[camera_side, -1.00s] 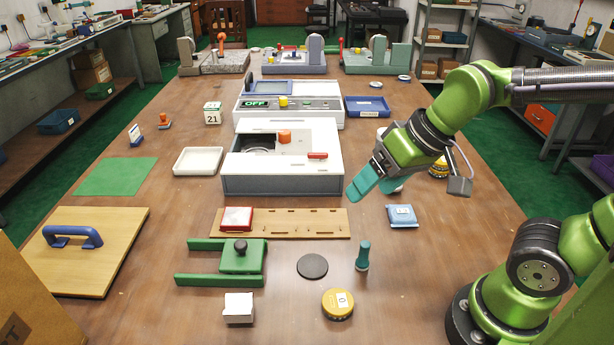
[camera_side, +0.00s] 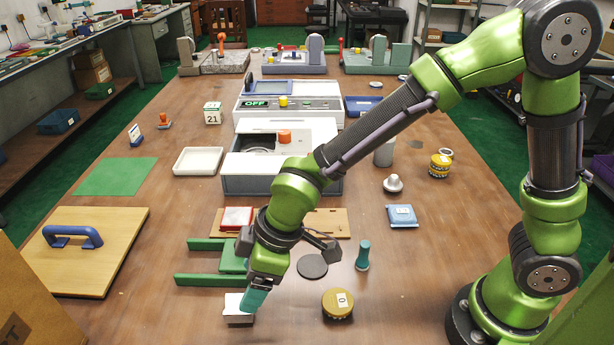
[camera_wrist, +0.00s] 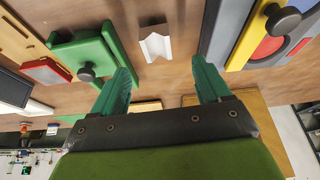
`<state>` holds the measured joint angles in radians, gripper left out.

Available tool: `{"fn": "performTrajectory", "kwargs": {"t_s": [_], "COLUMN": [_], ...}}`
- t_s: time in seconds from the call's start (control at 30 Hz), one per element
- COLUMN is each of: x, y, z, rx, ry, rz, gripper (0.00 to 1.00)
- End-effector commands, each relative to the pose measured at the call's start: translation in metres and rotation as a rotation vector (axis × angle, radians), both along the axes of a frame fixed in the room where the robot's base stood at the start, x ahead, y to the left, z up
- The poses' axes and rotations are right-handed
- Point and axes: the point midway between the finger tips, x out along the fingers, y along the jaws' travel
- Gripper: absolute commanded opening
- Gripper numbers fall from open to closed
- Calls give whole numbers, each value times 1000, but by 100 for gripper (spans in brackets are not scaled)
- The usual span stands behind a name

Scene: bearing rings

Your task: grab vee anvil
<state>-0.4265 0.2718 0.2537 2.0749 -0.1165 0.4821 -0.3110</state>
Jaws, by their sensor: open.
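The vee anvil is a small white block with a V groove along its top. In the side view the vee anvil (camera_side: 236,317) stands on the near part of the table. My gripper (camera_side: 254,299) is low beside its right side, with teal fingers partly overlapping it. In the wrist view the vee anvil (camera_wrist: 155,44) lies ahead of the fingertips, roughly in line with the gap between them. My gripper (camera_wrist: 162,66) is open and empty there. I cannot tell whether a finger touches the block.
A green fixture (camera_side: 205,280) with a black knob (camera_wrist: 86,73) is close behind the anvil. A dark disc (camera_side: 312,266), a teal-handled tool (camera_side: 363,256) and a yellow round tin (camera_side: 338,304) stand to the right.

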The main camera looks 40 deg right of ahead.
Motion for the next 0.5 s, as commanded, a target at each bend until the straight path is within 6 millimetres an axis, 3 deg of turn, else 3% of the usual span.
{"fn": "performTrajectory", "kwargs": {"t_s": [0.1, 0.37, 0.5], "x": [5, 11, 19], "y": [6, 12, 16], "z": [-21, -39, -57], "rx": [-2, 0, -1], "ry": [4, 0, 3], "rz": [2, -1, -1], "gripper": [77, 77, 77]}}
